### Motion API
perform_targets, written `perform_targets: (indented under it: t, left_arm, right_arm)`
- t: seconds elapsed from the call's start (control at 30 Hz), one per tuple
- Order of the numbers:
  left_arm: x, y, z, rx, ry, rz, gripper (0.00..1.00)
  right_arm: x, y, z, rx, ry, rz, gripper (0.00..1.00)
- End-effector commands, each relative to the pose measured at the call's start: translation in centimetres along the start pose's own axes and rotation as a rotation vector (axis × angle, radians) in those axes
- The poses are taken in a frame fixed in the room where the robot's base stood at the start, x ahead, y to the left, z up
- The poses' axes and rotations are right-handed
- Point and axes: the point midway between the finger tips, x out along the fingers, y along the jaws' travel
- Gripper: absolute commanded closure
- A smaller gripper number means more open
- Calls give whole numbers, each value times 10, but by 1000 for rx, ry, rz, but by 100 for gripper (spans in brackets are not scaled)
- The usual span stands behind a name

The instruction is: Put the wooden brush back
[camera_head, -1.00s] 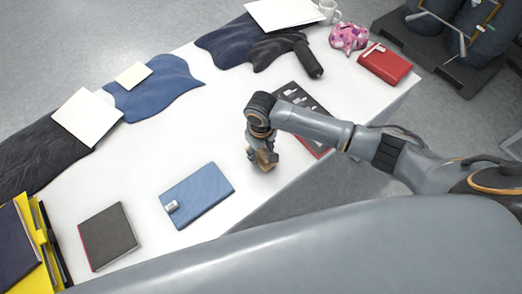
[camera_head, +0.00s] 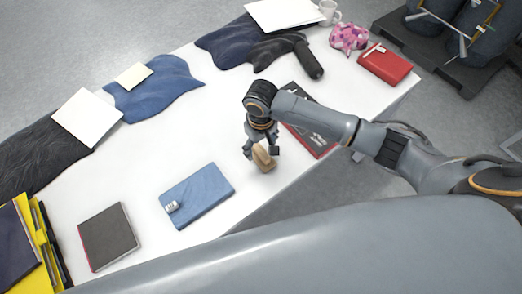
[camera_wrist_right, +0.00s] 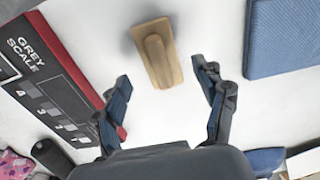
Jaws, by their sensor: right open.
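The wooden brush (camera_head: 263,158) lies on the white table near its front edge, between the blue book and the grey scale card. It also shows in the right wrist view (camera_wrist_right: 157,54) as a tan block with a raised grip, on bare table. My right gripper (camera_head: 262,149) is open just above the brush. In the right wrist view its two fingers (camera_wrist_right: 160,76) are spread wide, with the brush beyond their tips and nothing between them. Bristles are not visible. My left gripper is not in view.
The grey scale card (camera_wrist_right: 48,88) lies close beside the brush. The blue book (camera_head: 198,195) and a dark notebook (camera_head: 107,237) lie to the left. A black hair dryer (camera_head: 305,58), red book (camera_head: 384,64) and folded jeans (camera_head: 157,88) lie farther back. The table's middle is clear.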

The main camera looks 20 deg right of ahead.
Motion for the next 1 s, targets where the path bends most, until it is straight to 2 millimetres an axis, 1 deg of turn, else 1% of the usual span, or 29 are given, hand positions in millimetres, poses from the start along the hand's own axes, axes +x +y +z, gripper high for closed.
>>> perform_targets:
  t: [0.03, 0.2, 0.3, 0.4, 0.57, 0.87, 0.97, 1.0]
  left_arm:
    - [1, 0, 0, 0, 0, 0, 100]
    - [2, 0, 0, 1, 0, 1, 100]
    - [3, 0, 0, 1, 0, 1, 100]
    - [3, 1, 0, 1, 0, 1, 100]
    - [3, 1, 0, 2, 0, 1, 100]
    - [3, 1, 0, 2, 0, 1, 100]
    - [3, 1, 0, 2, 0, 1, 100]
    - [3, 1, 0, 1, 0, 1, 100]
  right_arm:
    - [-12, 0, -1, -1, 5, -1, 29]
    - [-48, 0, -1, -1, 4, -1, 29]
    - [-64, 0, -1, -1, 4, -1, 29]
    - [-74, 0, -1, -1, 2, -2, 29]
    - [-81, 0, 0, 0, 0, 0, 29]
    - [-81, -2, 0, -2, 1, -4, 29]
    - [-76, -11, 5, -18, 14, -25, 29]
    - [-72, -19, 9, -29, 26, -41, 29]
